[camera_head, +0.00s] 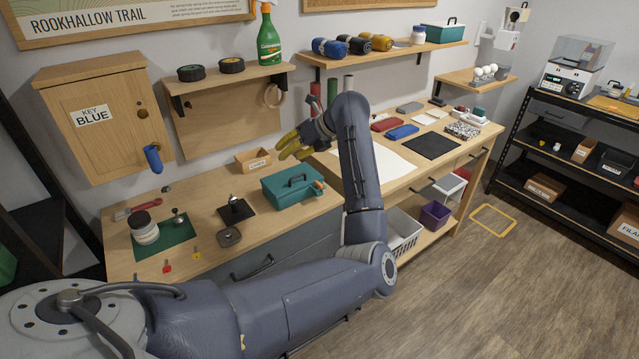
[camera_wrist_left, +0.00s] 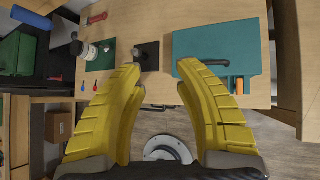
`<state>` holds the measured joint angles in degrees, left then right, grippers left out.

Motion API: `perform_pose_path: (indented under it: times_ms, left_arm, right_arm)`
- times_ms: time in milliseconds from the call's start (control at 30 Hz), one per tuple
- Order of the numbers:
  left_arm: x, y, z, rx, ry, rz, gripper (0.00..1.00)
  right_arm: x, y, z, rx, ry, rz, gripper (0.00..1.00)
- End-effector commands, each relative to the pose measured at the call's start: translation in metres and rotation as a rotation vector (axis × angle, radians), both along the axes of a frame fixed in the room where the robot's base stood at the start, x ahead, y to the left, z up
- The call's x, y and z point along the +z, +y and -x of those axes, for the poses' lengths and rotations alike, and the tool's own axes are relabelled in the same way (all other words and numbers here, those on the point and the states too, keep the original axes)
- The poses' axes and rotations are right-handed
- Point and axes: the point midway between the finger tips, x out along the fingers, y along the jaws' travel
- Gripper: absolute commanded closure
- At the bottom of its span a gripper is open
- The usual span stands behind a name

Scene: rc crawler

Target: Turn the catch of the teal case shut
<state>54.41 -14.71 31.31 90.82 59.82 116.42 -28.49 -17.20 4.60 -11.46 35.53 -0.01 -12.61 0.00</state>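The teal case (camera_head: 290,190) sits closed on the wooden bench, its dark handle on top. An orange catch (camera_head: 318,187) is at its right end; whether it is turned shut is too small to tell. The left wrist view also shows the case (camera_wrist_left: 200,45) and the orange catch (camera_wrist_left: 240,86) at its edge. My left gripper (camera_head: 284,146), with yellow fingers, is above and behind the case, apart from it. In the left wrist view the gripper (camera_wrist_left: 158,72) is open and empty, its right finger overlapping the case's edge in the picture. My right gripper is not in view.
A small wooden box (camera_head: 254,160) stands behind the case. A dark square plate (camera_head: 236,210), a jar (camera_head: 144,228) and a green mat (camera_head: 178,236) lie to its left. The blue-key cabinet (camera_head: 105,125) and wall shelf (camera_head: 228,80) are behind. My left arm crosses the bench's right side.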

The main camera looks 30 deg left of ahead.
Motion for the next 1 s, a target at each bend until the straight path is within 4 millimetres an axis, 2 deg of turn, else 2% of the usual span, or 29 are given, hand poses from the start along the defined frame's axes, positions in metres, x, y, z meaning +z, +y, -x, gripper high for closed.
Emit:
perform_pose_path:
  times_ms: [33, 200, 300, 400, 533, 667, 1000]
  left_arm:
    - [-0.001, -0.016, -0.014, -0.008, -0.045, 0.086, 0.67]
    - [-0.002, -0.062, -0.048, -0.023, -0.153, 0.314, 0.67]
    - [0.000, -0.082, -0.060, -0.033, -0.189, 0.397, 0.67]
    - [0.002, -0.092, -0.066, -0.038, -0.208, 0.445, 0.67]
    - [-0.003, -0.095, -0.070, -0.039, -0.216, 0.465, 0.67]
    - [-0.018, -0.089, -0.072, -0.038, -0.214, 0.464, 0.67]
    - [-0.074, -0.066, -0.080, -0.038, -0.213, 0.460, 0.67]
  right_arm:
    - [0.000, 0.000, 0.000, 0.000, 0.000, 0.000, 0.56]
    - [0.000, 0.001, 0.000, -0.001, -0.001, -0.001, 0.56]
    - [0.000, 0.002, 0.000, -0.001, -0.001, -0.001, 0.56]
    - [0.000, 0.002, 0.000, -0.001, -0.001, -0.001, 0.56]
    - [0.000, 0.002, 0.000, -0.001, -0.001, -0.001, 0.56]
    - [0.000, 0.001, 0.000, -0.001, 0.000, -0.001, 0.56]
    - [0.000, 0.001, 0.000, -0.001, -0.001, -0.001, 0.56]
